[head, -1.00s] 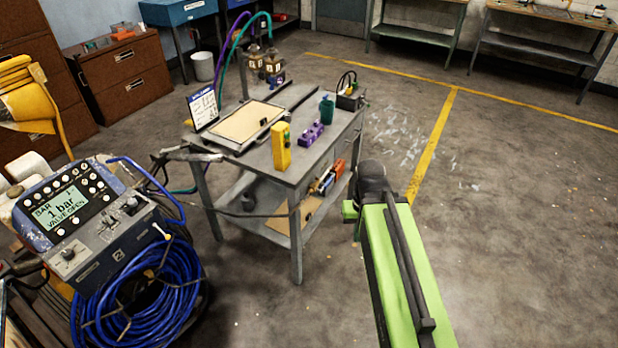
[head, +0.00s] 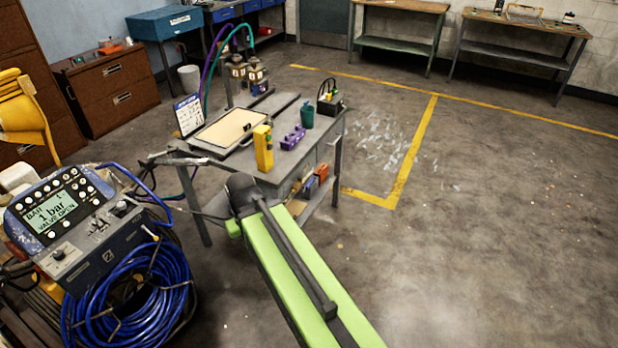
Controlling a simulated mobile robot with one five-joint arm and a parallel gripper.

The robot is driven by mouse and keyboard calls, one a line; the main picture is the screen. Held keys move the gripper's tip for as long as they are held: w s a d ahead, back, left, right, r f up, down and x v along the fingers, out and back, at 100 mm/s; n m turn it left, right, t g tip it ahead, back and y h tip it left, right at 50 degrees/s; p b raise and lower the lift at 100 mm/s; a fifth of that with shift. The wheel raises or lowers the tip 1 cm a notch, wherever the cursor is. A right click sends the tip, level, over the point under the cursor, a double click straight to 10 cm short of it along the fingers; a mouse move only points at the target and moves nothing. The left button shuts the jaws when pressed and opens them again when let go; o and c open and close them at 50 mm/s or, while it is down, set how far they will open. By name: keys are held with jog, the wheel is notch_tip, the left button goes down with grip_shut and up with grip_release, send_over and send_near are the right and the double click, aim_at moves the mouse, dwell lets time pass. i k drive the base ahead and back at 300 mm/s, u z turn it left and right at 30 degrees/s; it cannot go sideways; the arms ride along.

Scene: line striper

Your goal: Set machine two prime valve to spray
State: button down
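A striping machine stands at the left edge, with a blue-framed control panel (head: 60,203). Its screen reads "BAR", "1 bar" and "VALVE OPEN". Below the screen a grey box (head: 100,245) carries knobs and small switches. A small pale-tipped lever (head: 150,233) sticks out at the box's right end; I cannot tell whether it is the prime valve.
A coiled blue hose (head: 130,300) hangs below the panel. A grey workbench (head: 285,165) stands right of the machine, holding a framed board, a yellow device (head: 263,148), a purple block (head: 293,138) and a green cup (head: 307,115). Open floor (head: 480,250) lies to the right.

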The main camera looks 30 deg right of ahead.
aim_at(312, 180)
jog(key=z, duration=0.05)
jog(key=i, duration=1.5)
jog(key=u, duration=0.05)
